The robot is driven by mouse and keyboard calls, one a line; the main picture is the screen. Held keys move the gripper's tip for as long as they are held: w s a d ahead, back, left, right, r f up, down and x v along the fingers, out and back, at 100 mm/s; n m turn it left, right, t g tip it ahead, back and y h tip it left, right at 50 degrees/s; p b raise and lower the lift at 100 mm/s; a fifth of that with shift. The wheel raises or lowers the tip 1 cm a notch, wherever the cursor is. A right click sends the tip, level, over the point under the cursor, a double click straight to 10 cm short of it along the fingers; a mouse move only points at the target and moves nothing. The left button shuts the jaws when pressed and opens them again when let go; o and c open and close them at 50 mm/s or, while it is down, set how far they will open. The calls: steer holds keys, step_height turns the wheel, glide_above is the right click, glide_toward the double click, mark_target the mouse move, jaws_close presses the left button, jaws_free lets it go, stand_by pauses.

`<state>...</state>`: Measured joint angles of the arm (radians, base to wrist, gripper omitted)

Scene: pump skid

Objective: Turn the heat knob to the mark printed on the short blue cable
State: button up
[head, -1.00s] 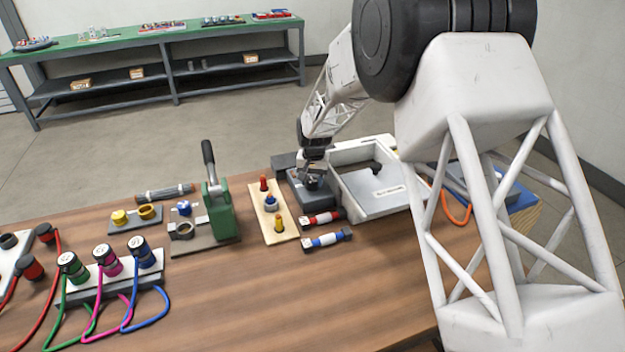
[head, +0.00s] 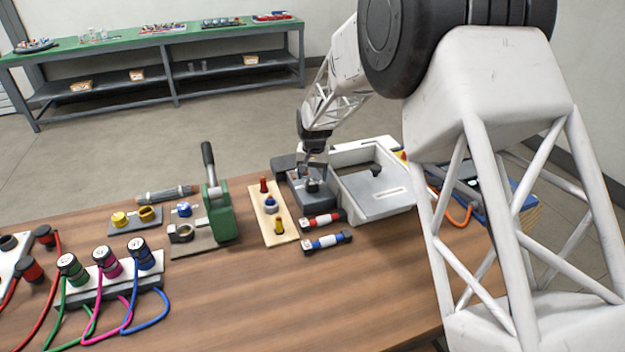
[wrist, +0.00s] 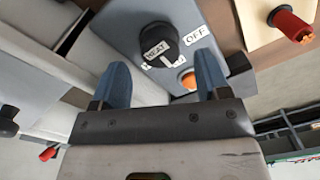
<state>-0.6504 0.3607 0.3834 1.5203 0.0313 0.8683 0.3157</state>
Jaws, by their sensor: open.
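The heat knob (wrist: 158,45) is a black round knob with a white HEAT label on a grey block in the wrist view. An OFF label (wrist: 195,35) lies beside it, and small white marks lie near its lower edge. The knob also shows in the head view (head: 313,186). My gripper (wrist: 160,78) is open and empty, its two blue-grey fingertips apart from the knob. In the head view my gripper (head: 313,168) is just above the knob. The short blue cable (head: 326,242) lies on the table in front; its white label is too small to read.
A short red cable (head: 322,220) lies behind the blue one. A pale tray-like housing (head: 350,212) stands right of the knob block. A board with coloured pegs (head: 283,238) and a green lever press (head: 221,222) stand left. An orange button (wrist: 188,80) is near the knob.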

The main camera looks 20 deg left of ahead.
mark_target(315, 182)
steer(key=shift+r, duration=2.4)
steer(key=shift+d, duration=0.15)
steer(key=shift+d+r, duration=0.2)
steer(key=shift+d, duration=0.05)
steer(key=s+d+r+m, duration=0.1)
steer(key=s+d+r, duration=0.4)
steer(key=d, duration=0.6)
steer(key=s+d+r+t, duration=0.1)
steer(key=s+d+r, duration=0.2)
steer(key=d+r, duration=0.6)
steer(key=s+d+r+m, duration=0.1)
steer(key=s+d+r, duration=0.3)
steer(key=d, duration=0.9)
steer(key=s+d+m, duration=0.1)
steer(key=s+d, duration=0.9)
steer(key=s, duration=0.4)
steer(key=s+d+f+t, duration=0.1)
steer(key=s+d, duration=1)
steer(key=s, duration=0.4)
steer(key=shift+s+m+t, duration=0.3)
steer(key=shift+m, duration=0.1)
